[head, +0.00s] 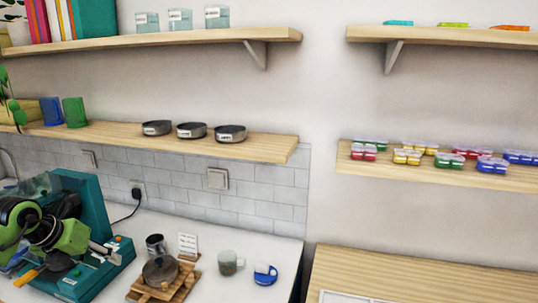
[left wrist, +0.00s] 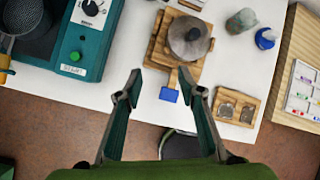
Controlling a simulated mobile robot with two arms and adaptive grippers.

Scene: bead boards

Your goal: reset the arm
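My left gripper (left wrist: 164,89) is open in the left wrist view, its two fingers wide apart with nothing held. A blue-ended handle (left wrist: 169,95) of a wooden stand shows in the gap between the fingertips; I cannot tell how far below them it lies. In the head view my green and black left arm comes in at the lower left, in front of the teal machine (head: 93,205), with its gripper (head: 106,250) pointing right. My right arm and gripper are in neither view.
A lidded pot (head: 160,270) sits on the wooden stand on the white counter. A grey-green mug (head: 228,263) and blue cup (head: 265,274) stand to its right. A wooden tray (left wrist: 256,100) lies near the counter's front edge. A wooden table (head: 400,275) holds a bead board (left wrist: 304,90).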

